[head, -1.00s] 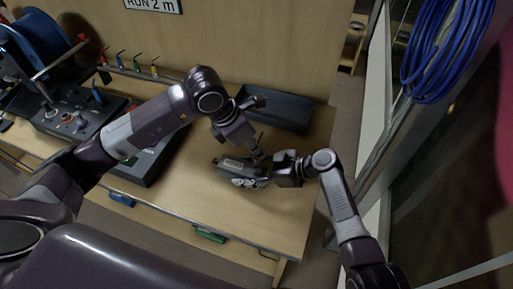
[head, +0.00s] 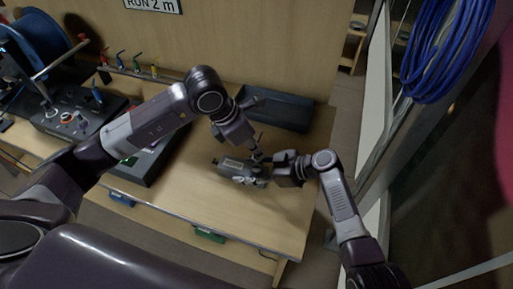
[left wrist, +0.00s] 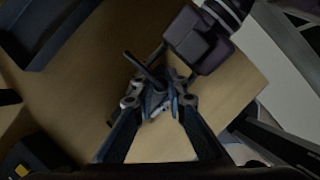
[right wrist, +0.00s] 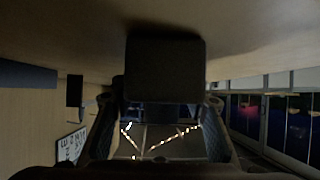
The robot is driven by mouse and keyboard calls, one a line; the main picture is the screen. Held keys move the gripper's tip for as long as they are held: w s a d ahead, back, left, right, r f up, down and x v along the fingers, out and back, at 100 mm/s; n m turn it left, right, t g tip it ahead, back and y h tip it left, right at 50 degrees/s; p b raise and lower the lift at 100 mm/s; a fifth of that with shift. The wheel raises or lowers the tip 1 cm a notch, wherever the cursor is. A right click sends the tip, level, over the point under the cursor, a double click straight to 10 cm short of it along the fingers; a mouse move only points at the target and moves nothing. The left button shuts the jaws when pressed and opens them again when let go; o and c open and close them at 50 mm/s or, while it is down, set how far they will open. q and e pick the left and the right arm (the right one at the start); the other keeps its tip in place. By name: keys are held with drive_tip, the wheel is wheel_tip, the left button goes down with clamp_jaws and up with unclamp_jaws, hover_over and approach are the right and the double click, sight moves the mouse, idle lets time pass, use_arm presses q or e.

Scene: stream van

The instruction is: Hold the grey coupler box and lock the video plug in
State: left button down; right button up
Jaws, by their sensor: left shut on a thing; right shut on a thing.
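The grey coupler box (head: 229,163), a small dark grey body with a pale label strip, is over the front right of the wooden table. My right gripper (head: 262,176) reaches it from the right and is shut on it. A wide dark block, which looks like the box (right wrist: 165,70), fills the gap between its fingers in the right wrist view. My left gripper (head: 258,156) comes from above, at the box's upper right side. Its fingers (left wrist: 158,100) are nearly together on a narrow dark part, apparently the video plug. The join between plug and box is hidden.
A dark open tray (head: 275,108) stands behind the grippers. A black console (head: 75,120) and a blue cable reel (head: 35,45) are at the left. Small coloured tools (head: 135,65) line the back. The table front right is bare. A blue cable coil (head: 440,50) hangs right.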

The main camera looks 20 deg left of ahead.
sight(255, 157)
use_arm(q)
drive_tip(key=shift+f, duration=2.5)
idle(0.3)
drive_tip(key=shift+n+t+y, duration=0.5)
drive_tip(key=shift+n+y, duration=0.1)
drive_tip(key=shift+n, duration=1)
drive_tip(key=shift+n+y, duration=0.3)
drive_tip(key=shift+n, duration=0.6)
drive_tip(key=shift+n+y, duration=0.3)
drive_tip(key=shift+n, duration=0.4)
drive_tip(key=shift+n+t+y, duration=0.3)
drive_tip(key=shift+n+y, duration=0.3)
drive_tip(key=shift+n, duration=0.9)
